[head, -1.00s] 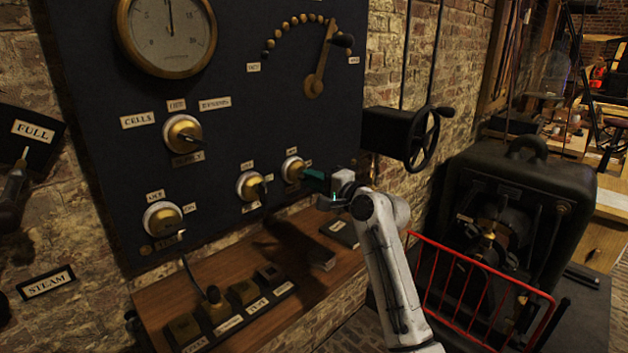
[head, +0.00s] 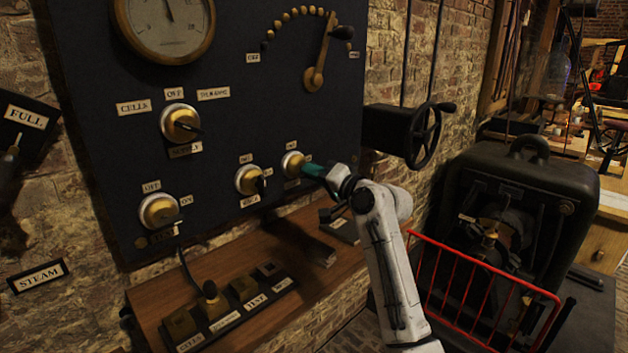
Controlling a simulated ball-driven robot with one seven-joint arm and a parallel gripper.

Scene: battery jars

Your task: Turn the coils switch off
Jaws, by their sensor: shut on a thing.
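Three brass rotary switches with white bases sit low on the dark panel, and their small labels are hard to read. I cannot make out the word coils on any of them. My gripper (head: 312,171) is at the right-hand switch (head: 291,163), its green fingers shut on that switch's knob. The fingers cover the handle, so its exact angle is hidden. The middle switch (head: 247,179) and the lower left switch (head: 158,211) are clear of my gripper.
Above are another brass switch (head: 178,122), a round gauge (head: 166,25) and a lever dial (head: 318,75). A wooden shelf (head: 232,250) with several key blocks runs below. To the right are a black handwheel (head: 424,137), a dark machine (head: 520,190) and a red rack (head: 480,285).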

